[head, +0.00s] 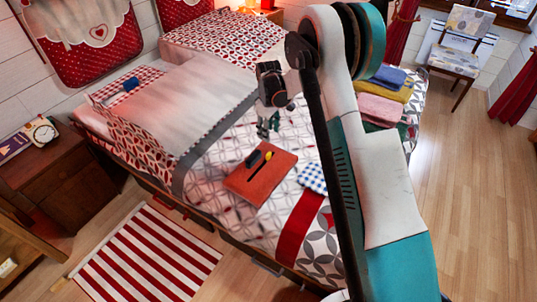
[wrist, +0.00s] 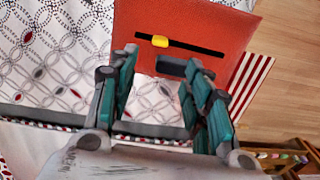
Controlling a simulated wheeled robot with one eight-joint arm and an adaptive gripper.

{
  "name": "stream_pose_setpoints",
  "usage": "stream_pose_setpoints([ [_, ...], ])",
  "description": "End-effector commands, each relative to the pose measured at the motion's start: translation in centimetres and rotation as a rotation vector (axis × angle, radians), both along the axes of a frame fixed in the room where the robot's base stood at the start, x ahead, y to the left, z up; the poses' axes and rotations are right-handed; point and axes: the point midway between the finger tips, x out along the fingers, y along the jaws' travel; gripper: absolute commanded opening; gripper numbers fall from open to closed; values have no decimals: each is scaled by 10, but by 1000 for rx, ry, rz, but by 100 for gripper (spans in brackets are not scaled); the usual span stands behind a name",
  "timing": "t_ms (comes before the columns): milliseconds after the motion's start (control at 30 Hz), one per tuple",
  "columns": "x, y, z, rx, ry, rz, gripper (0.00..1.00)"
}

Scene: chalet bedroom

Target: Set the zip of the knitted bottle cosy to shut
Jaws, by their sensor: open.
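A flat orange-red piece (head: 249,187), which I take to be the knitted bottle cosy, lies on the patterned bed cover; no knit shows at this size. A dark straight track (wrist: 197,47), apparently the zip, runs across it in the wrist view. A yellow tab (wrist: 160,41), apparently the zip pull, sits near the track's left end there. A dark block (wrist: 172,67) lies near the cosy's edge, between my fingers in the wrist picture. My gripper (head: 266,131) is open above the bed, behind the cosy in the head view, apart from the tab. The wrist view also shows its fingers (wrist: 163,68).
A blue-checked cloth (head: 313,177) lies right of the cosy, and a red band (head: 300,225) crosses the bed nearby. Folded towels (head: 380,108) are stacked behind my arm. A nightstand with a clock (head: 43,131) stands at left. Bare bed cover surrounds much of the cosy.

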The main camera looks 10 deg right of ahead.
Motion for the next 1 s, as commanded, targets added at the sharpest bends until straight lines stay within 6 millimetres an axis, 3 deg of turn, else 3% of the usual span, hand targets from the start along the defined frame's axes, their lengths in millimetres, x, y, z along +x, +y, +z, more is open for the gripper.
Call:
stream_pose_setpoints([
  [167, 0, 0, -19, 0, 1, 2, 45],
  [700, 0, 0, -118, 0, 1, 1, 45],
  [1000, 0, 0, -138, 0, 1, 1, 45],
])
